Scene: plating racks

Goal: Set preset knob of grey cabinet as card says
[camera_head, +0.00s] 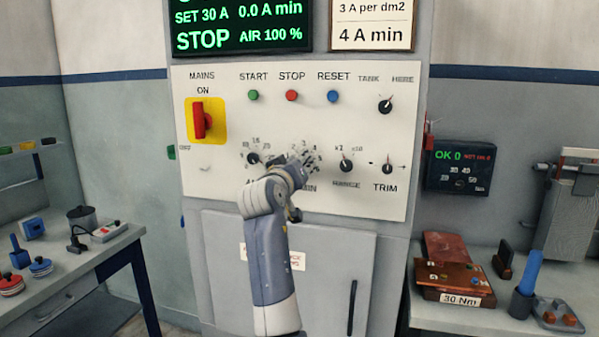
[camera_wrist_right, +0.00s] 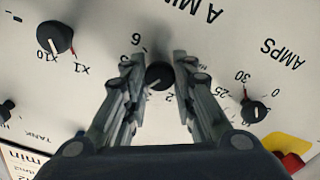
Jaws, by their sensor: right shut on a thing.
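The grey cabinet's white panel (camera_head: 386,197) faces me. The card (camera_head: 372,22) above reads "3 A per dm2" and "4 A min". My right gripper (camera_head: 303,160) is at the panel's lower dial row. In the wrist view the right gripper (camera_wrist_right: 160,75) is shut on the black A MIN knob (camera_wrist_right: 159,74), one finger on each side. Dial figures 6, 5 and 2 show around it; other figures are hidden by the fingers. The knob's white mark appears to point low in that view, its exact figure unclear. My left gripper is not in view.
The AMPS knob (camera_head: 253,158) and RANGE knob (camera_head: 346,165) flank the gripper closely; TRIM (camera_head: 387,168) is further right. The red mains switch (camera_head: 204,119) is upper left. The display (camera_head: 242,25) reads SET 30 A, 0.0 A min, STOP. Benches stand on both sides.

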